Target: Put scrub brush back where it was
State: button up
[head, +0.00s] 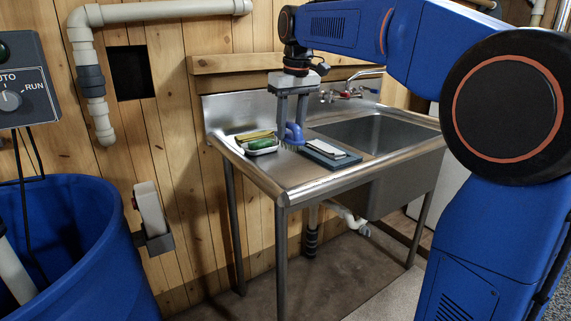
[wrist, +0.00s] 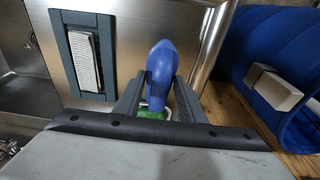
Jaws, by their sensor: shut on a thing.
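The scrub brush (head: 294,133) has a blue handle and pale green-yellow bristles pointing down. My gripper (head: 291,124) is shut on it, with a finger on each side, over the left drainboard of the steel sink. The brush is low, near the drainboard, between a white dish and a slate-blue tray; I cannot tell whether its bristles touch the metal. In the wrist view the blue brush (wrist: 162,65) stands between my two dark fingers (wrist: 158,88), which hide part of it.
The white dish (head: 263,151) holds a green and a yellow item, left of the brush. The slate-blue tray (head: 311,153) with a whitish block lies close on the right. The sink basin (head: 375,135) is further right. A blue barrel (head: 95,225) stands left.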

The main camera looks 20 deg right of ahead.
aim_at(290, 151)
jog(key=shift+f, duration=3.65)
jog(key=shift+f, duration=0.1)
jog(key=o, duration=1)
jog(key=r, duration=0.4)
jog(key=s+r, duration=0.1)
jog(key=r, duration=0.7)
jog(key=shift+s+d, duration=0.3)
jog(key=shift+s, duration=0.05)
